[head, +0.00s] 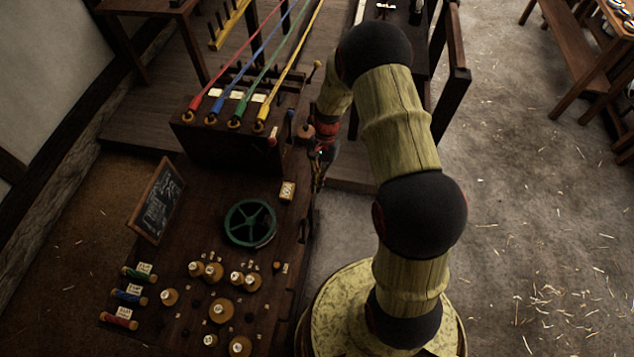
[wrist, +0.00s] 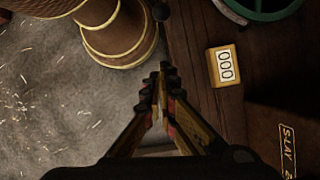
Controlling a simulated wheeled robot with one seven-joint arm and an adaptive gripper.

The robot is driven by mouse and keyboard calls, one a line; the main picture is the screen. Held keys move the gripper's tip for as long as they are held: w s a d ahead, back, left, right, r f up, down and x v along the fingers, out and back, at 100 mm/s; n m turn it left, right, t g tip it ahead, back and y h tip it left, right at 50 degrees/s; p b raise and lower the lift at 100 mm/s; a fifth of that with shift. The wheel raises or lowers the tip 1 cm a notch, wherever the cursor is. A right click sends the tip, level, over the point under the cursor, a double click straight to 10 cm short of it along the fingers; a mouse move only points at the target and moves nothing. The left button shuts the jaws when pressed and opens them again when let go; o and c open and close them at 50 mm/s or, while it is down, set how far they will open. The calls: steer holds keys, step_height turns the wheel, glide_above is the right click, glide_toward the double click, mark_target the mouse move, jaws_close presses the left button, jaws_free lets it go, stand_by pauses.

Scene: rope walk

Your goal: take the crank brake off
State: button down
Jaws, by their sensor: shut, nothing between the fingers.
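My gripper (wrist: 163,75) is shut and empty in the wrist view, its fingertips over the edge of the dark wooden bench (wrist: 195,60). In the head view my gripper (head: 318,178) hangs beside the bench's right edge, partly hidden by my arm. I cannot tell for certain which part is the crank brake. A small dark knob (wrist: 160,11) shows at the bench edge in the wrist view.
A green handwheel (head: 250,223) and a counter block (wrist: 224,66) reading 000 are on the bench. Coloured ropes (head: 257,62) run back from the box. Straw-strewn floor (head: 540,200) lies clear at right.

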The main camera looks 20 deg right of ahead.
steer(key=s+a+f, duration=0.4)
steer(key=f, duration=0.1)
steer(key=shift+s+a, duration=0.25)
steer(key=shift+s, duration=0.05)
steer(key=shift+r, duration=0.15)
steer(key=shift+s+a+r, duration=0.2)
steer(key=shift+s, duration=0.1)
